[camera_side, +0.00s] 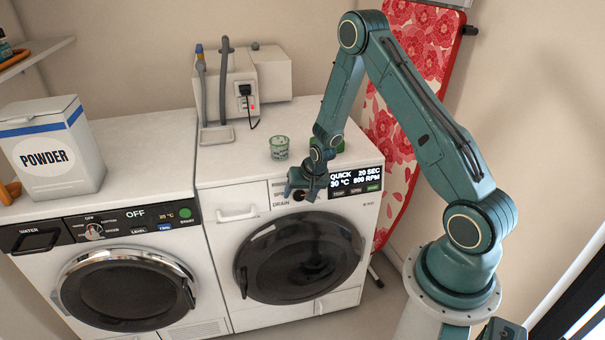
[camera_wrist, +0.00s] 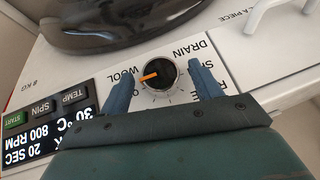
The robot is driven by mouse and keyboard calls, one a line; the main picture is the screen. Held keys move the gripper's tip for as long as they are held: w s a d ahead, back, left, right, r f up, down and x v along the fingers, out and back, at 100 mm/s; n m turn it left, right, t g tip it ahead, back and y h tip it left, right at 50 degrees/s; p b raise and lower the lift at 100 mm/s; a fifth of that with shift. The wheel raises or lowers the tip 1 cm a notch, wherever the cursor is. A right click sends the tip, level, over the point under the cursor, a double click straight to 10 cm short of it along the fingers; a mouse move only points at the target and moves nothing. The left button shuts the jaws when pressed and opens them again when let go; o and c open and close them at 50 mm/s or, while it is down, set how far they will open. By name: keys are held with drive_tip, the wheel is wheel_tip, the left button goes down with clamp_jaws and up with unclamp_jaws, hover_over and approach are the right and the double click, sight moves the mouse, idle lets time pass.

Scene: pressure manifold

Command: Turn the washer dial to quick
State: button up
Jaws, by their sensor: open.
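The washer dial (camera_wrist: 161,76) is a dark round knob with an orange pointer, on the white panel of the right-hand machine (camera_side: 229,172). In the wrist view the pointer aims left, below the word WOOL and towards my left finger. The washer's display (camera_side: 355,178) reads QUICK, 20 SEC, 30 °C, 800 RPM; it also shows upside down in the wrist view (camera_wrist: 48,138). My gripper (camera_wrist: 163,84) is open, with one blue finger on each side of the dial and visible gaps between. In the side view my gripper (camera_side: 303,190) covers part of the dial; some labels are hidden by the fingers.
TEMP, SPIN and START buttons (camera_wrist: 45,108) lie beside the display. A dark round door (camera_side: 300,258) is below the panel. A green-and-clear cup (camera_side: 279,147) stands on the washer top. The left machine (camera_side: 128,290) shows OFF, with a POWDER box (camera_side: 52,152) on top.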

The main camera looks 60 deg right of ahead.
drive_tip(key=shift+r, duration=0.2)
drive_tip(key=v, duration=1.3)
drive_tip(key=shift+r, duration=0.2)
drive_tip(key=shift+a, duration=0.1)
idle(0.4)
drive_tip(key=s+a+r+n, duration=0.2)
drive_tip(key=s+a+r, duration=0.1)
drive_tip(key=a+r, duration=0.3)
drive_tip(key=s+a+r+n, duration=0.3)
drive_tip(key=a+r, duration=0.1)
drive_tip(key=r, duration=0.5)
drive_tip(key=s+a+r+n, duration=0.2)
drive_tip(key=s+a+r, duration=0.1)
drive_tip(key=s, duration=0.4)
drive_tip(key=s+a+r+n+y, duration=0.1)
drive_tip(key=s+a+r+n, duration=0.1)
drive_tip(key=s+a+r, duration=0.2)
drive_tip(key=s, duration=0.3)
drive_tip(key=shift+s+a+t+y, duration=0.2)
drive_tip(key=shift+s+t+y, duration=0.1)
drive_tip(key=shift+s, duration=0.05)
